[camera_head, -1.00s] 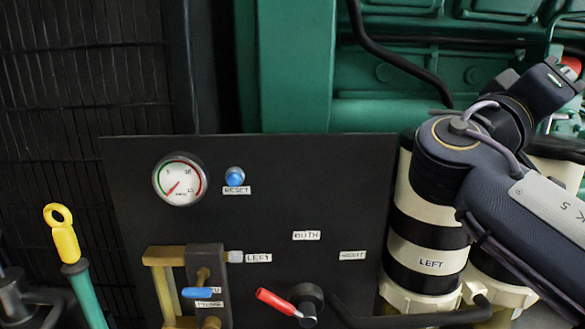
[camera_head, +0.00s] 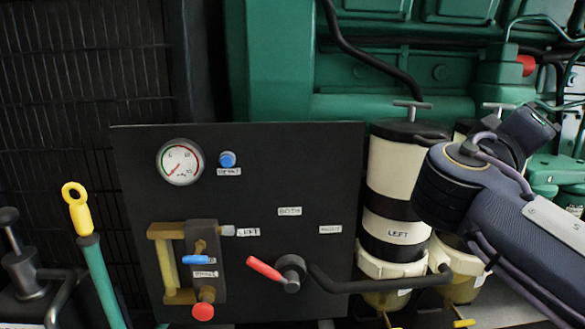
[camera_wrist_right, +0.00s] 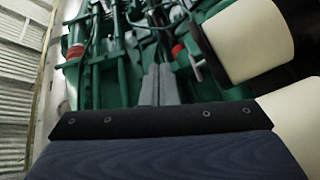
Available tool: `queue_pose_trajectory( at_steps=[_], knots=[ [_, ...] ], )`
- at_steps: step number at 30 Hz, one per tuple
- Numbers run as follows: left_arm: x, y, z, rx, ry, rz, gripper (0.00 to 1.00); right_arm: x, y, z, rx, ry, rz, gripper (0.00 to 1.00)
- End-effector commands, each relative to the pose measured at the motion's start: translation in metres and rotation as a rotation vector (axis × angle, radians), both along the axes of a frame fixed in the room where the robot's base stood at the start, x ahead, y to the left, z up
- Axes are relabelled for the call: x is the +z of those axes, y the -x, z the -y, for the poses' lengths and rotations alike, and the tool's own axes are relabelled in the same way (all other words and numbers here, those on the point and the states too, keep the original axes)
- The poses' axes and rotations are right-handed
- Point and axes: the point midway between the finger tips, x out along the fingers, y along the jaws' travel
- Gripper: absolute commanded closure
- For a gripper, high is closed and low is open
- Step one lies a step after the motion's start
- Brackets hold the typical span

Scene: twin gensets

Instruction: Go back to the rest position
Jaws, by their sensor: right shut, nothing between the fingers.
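My right arm (camera_head: 490,190) reaches in from the right in the head view, in front of the filter canisters. Its fingers cannot be made out there. In the right wrist view my right gripper (camera_wrist_right: 158,86) shows two grey fingers pressed together with nothing between them. Green engine parts and pale canisters lie beyond the fingers. My left gripper is in neither view.
A black panel (camera_head: 255,160) carries a gauge (camera_head: 180,162), a blue button (camera_head: 227,159), a red-handled selector (camera_head: 266,268) and a brass valve block (camera_head: 165,265). The canister labelled LEFT (camera_head: 388,180) stands close beside my right arm. A yellow-topped green handle (camera_head: 95,265) stands at left.

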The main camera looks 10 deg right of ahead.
Motion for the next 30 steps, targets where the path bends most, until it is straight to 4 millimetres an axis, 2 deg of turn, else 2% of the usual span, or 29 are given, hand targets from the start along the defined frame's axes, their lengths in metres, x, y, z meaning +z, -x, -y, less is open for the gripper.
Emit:
queue_pose_trajectory(
  at_steps=[5, 8, 11, 15, 18, 19, 21, 24, 30],
  knots=[
    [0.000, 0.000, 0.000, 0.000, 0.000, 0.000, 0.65, -0.057, 0.000, 0.006, 0.065, -0.139, -0.139, 1.00],
    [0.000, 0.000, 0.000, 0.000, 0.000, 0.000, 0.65, -0.100, 0.003, 0.006, 0.111, -0.248, -0.228, 1.00],
    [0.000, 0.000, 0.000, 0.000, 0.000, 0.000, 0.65, -0.155, 0.012, 0.000, 0.170, -0.400, -0.327, 1.00],
    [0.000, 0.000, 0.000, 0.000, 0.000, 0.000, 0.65, -0.252, 0.040, -0.027, 0.279, -0.713, -0.456, 1.00],
    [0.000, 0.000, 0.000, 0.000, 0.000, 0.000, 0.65, -0.311, 0.064, -0.060, 0.355, -0.959, -0.498, 1.00],
    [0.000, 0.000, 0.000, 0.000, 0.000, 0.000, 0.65, -0.325, 0.071, -0.070, 0.374, -1.029, -0.500, 1.00],
    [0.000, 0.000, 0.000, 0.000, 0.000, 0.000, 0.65, -0.351, 0.084, -0.094, 0.415, -1.178, -0.496, 1.00],
    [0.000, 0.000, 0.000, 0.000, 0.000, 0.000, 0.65, -0.376, 0.099, -0.124, 0.459, -1.358, -0.466, 1.00],
    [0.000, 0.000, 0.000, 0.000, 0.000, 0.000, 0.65, -0.403, 0.120, -0.174, 0.513, -1.652, -0.368, 1.00]
  ],
)
